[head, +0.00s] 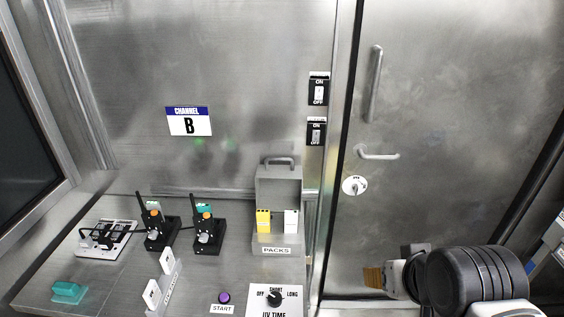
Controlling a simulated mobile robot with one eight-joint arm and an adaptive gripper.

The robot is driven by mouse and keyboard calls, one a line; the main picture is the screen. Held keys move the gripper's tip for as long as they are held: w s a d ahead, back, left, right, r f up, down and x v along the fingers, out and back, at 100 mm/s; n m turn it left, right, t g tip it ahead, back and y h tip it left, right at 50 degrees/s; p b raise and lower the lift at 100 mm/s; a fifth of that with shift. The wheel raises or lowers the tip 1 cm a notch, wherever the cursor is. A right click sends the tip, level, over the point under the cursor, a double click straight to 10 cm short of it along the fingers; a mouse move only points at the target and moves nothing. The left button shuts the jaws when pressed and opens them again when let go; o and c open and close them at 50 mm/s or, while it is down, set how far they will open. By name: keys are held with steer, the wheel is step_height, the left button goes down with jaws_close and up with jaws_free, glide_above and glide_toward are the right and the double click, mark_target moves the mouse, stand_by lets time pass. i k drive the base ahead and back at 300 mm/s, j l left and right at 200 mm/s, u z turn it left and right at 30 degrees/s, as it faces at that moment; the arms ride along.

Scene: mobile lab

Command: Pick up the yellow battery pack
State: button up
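The yellow battery pack (263,221) stands upright in the grey holder labelled PACKS (266,247), at the right end of the metal counter. A white pack (291,221) stands beside it, to its right. Part of my arm shows at the bottom right, in front of the door. Its end, with a tan part that seems to be my gripper (374,278), points left. It is well to the right of the yellow pack and apart from it. The fingers cannot be made out clearly, so whether they are open or shut does not show.
Two black radios (207,235) with orange knobs, a white charger plate (104,238), a teal block (68,291), a white stand (160,281), a purple START button (224,298) and a UV TIME dial (275,298) occupy the counter. A door frame (335,200) rises right of the holder.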

mark_target(263, 216)
steer(key=i+j+z, duration=0.1)
steer(key=j, duration=0.35)
steer(key=i+j+z, duration=0.1)
steer(key=j, duration=0.4)
steer(key=i+j+z, duration=0.15)
steer(key=j, duration=0.35)
steer(key=i+j+z, duration=0.1)
steer(key=j, duration=0.4)
